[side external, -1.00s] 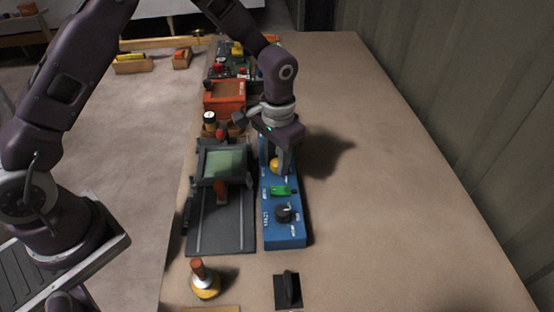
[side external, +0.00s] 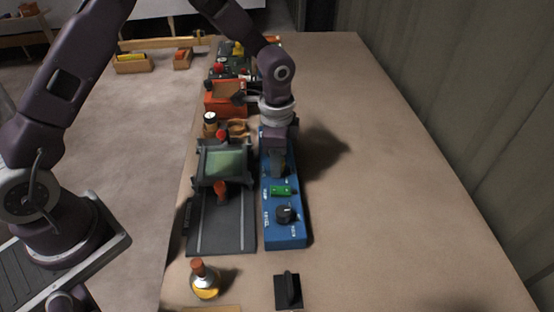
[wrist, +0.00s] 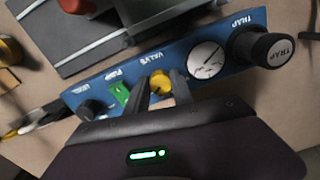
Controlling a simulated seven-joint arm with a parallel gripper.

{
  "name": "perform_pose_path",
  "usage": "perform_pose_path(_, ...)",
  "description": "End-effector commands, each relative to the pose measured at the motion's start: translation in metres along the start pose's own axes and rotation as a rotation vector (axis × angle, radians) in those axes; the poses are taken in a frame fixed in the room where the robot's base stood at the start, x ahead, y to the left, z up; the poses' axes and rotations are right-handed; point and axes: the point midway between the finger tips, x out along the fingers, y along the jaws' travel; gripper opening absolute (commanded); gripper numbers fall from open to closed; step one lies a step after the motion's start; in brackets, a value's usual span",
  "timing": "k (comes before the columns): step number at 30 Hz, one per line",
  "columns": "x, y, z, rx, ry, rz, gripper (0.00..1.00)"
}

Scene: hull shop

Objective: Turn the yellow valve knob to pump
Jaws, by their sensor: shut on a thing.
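The yellow valve knob (wrist: 160,83) sits on a long blue panel (wrist: 200,38), beside the white word VALVE. The word PUMP is to its left in the wrist view, near a green switch (wrist: 119,93). My gripper (wrist: 162,84) is shut on the yellow knob, with a finger on either side of it. In the side view my gripper (side external: 277,172) is down at the panel and hides the knob. The knob's pointer direction is too small to tell.
On the same panel are a white gauge (wrist: 206,60), a large black TRAP knob (wrist: 262,46) and a black LEVEL knob (side external: 286,214). A grey device with a green screen (side external: 222,164) stands close to the left. The table to the right is clear.

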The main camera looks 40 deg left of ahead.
Motion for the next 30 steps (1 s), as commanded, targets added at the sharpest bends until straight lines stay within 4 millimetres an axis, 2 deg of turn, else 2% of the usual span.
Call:
perform_pose_path(9, -0.0010, -0.0008, -0.0007, 0.097, 0.005, -0.002, 0.00)
perform_pose_path(24, -0.0010, -0.0009, -0.0007, 0.113, 0.005, -0.002, 0.00)
perform_pose_path(25, -0.0010, -0.0009, -0.0007, 0.113, 0.005, -0.003, 0.31)
perform_pose_path(28, -0.0008, -0.0007, -0.0006, 0.113, 0.005, -0.002, 0.50)
perform_pose_path(30, -0.0006, -0.0006, -0.0004, 0.112, 0.004, -0.001, 0.50)
